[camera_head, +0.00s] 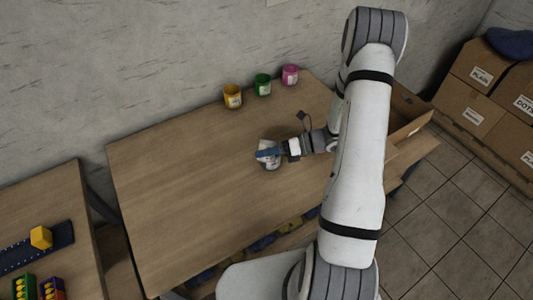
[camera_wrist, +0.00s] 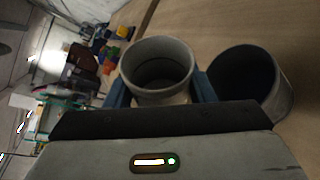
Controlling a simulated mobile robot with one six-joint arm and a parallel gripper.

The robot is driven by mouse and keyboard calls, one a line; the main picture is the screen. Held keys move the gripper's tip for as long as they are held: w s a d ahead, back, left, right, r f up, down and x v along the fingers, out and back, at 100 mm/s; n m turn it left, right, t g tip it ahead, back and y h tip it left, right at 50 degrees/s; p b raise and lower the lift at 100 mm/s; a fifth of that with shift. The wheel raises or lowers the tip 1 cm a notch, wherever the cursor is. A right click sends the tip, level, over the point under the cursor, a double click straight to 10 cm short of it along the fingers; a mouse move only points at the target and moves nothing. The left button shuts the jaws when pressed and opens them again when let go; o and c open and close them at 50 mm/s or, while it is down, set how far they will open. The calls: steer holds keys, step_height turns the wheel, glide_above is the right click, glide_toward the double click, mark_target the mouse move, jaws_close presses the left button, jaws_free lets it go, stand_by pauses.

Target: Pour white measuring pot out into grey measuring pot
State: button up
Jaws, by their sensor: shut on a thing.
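The white measuring pot (camera_wrist: 157,70) is between the blue fingers of my gripper (camera_wrist: 160,92) in the wrist view, its round mouth showing and its inside in shadow. My gripper (camera_head: 268,154) is shut on it over the middle of the table in the head view. The darker grey measuring pot (camera_wrist: 248,82) is close beside it on the right in the wrist view, its mouth dark. In the head view the two pots overlap around the white pot (camera_head: 268,163), and I cannot separate them clearly. I cannot tell what either pot contains.
The wooden table (camera_head: 180,180) is clear on its left side. A yellow pot (camera_head: 232,96), a green pot (camera_head: 262,84) and a pink pot (camera_head: 290,75) stand along its back edge. Cardboard boxes (camera_head: 470,115) are at the right. Another table (camera_head: 45,205) holds coloured blocks.

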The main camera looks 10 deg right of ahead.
steer(key=shift+w+f+n+t+h+b, duration=0.1)
steer(key=shift+f+n+t+h+b, duration=0.25)
steer(key=shift+n+b, duration=0.6)
steer(key=shift+r+b, duration=0.1)
steer(key=shift+b, duration=0.35)
steer(key=shift+d+r+n+t, duration=0.1)
steer(key=shift+r+n+t, duration=0.15)
steer(key=shift+n, duration=0.1)
steer(key=shift+f, duration=0.15)
steer(key=shift+w+f+n+h+b, duration=0.2)
steer(key=shift+f+n+h+b, duration=0.25)
steer(key=shift+b, duration=0.8)
steer(key=shift+d+r+n+t+b, duration=0.1)
steer(key=shift+n+t+b, duration=0.45)
steer(key=shift+b, duration=0.35)
steer(key=shift+w+r+h, duration=0.1)
steer(key=shift+h, duration=0.2)
